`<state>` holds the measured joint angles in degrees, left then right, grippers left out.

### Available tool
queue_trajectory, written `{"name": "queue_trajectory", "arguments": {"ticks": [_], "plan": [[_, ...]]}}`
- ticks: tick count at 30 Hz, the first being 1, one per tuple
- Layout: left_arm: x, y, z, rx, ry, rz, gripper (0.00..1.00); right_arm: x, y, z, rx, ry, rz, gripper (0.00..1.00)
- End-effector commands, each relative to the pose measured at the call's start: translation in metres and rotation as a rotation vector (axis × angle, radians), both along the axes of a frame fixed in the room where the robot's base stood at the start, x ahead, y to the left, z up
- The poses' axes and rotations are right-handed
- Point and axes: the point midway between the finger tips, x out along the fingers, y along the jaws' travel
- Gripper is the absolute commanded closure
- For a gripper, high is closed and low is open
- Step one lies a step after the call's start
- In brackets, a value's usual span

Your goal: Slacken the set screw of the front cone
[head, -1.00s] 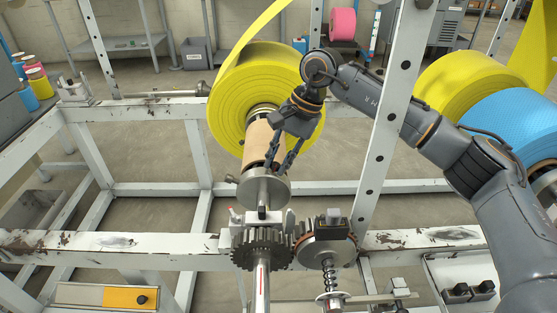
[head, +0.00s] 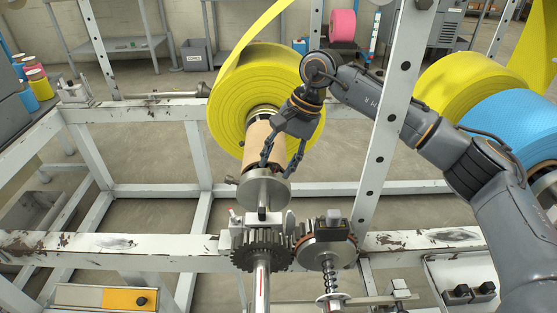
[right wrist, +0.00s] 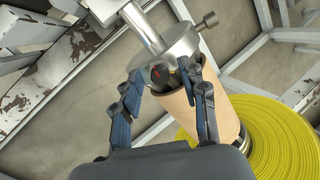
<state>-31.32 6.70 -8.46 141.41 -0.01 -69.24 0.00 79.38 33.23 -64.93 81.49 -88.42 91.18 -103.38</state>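The front cone (head: 265,188) is a silver metal collar at the near end of the brown cardboard core (head: 258,140), on the shaft. In the right wrist view the cone (right wrist: 172,52) carries a dark round screw head with a red mark (right wrist: 160,73), facing the camera. A second knurled screw (right wrist: 207,21) sticks out of its side. My right gripper (head: 281,165) is over the core and cone, its fingers spread. In the right wrist view the fingers (right wrist: 163,100) stand either side of the dark screw head, apart from it. My left gripper is not in view.
The yellow roll (head: 240,95) sits behind the cone on the same shaft. Meshed gears (head: 262,250) are in front, below the cone. A white upright post (head: 385,130) stands by my right arm. White frame rails (head: 130,252) surround the area.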

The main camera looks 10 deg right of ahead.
Motion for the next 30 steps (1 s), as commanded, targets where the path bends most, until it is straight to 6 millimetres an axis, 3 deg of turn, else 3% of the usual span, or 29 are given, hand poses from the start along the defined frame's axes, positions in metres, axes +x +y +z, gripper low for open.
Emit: {"name": "queue_trajectory", "arguments": {"ticks": [7, 18, 30], "plan": [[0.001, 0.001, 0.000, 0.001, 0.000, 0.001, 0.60, 0.000, -0.004, 0.009, 0.000, -0.002, -0.002, 0.57], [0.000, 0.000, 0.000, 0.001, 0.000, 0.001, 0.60, -0.001, -0.024, 0.062, 0.000, -0.002, -0.002, 0.57], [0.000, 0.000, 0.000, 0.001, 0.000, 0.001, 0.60, -0.002, -0.027, 0.070, 0.000, 0.000, -0.001, 0.57]]}}
